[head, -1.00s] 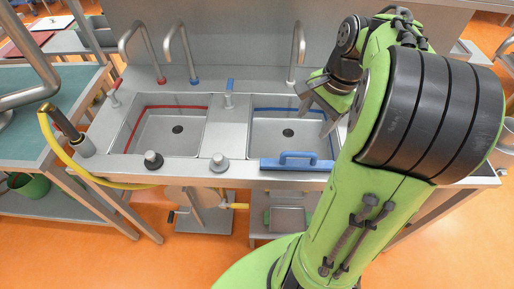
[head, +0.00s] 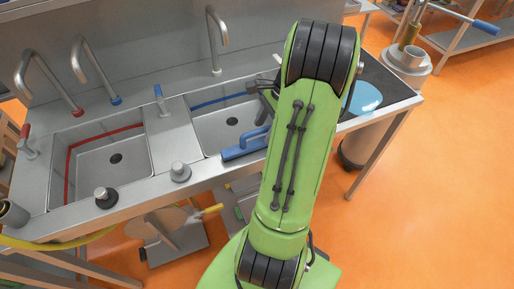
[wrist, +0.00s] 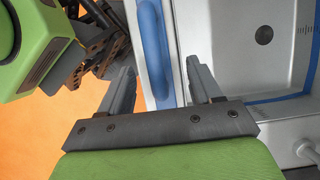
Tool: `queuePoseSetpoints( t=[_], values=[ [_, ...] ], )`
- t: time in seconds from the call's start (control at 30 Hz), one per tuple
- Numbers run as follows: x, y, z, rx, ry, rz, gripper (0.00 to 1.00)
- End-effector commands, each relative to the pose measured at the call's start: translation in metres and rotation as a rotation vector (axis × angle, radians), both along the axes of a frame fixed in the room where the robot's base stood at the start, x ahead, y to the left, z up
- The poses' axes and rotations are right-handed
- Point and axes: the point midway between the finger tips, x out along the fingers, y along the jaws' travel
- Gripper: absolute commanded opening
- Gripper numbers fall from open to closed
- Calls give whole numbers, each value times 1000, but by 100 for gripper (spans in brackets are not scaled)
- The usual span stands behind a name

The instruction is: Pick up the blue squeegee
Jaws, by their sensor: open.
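The blue squeegee (head: 245,143) lies on the front rim of the sink counter, before the right basin, with its raised handle on top. Its long blue handle (wrist: 153,45) shows in the wrist view between and beyond my two fingers, running up the picture. My gripper (wrist: 160,75) is open and empty, with one finger to each side of the handle in that picture. I cannot tell how far above the squeegee the fingertips are. In the head view my gripper (head: 260,90) is partly hidden behind my green arm, over the right basin.
The right basin (head: 220,132) has a blue stripe and the left basin (head: 110,160) a red stripe. Taps (head: 215,40) rise along the back. Grey knobs (head: 180,172) stand on the front rim. A light-blue disc (head: 364,98) lies on the right counter end.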

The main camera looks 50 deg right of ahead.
Motion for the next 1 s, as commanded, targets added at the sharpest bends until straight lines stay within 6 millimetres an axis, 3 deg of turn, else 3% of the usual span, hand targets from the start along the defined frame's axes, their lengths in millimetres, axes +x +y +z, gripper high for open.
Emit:
queuePoseSetpoints(
  t=[0.2, 0.5, 0.87, 1.0],
  values=[
    [7, 16, -39, 1, 1, 2, 64],
    [8, 19, -44, -1, 0, 1, 62],
    [8, 19, -43, -1, 1, 0, 7],
    [8, 19, -43, -1, 0, 1, 3]
  ],
)
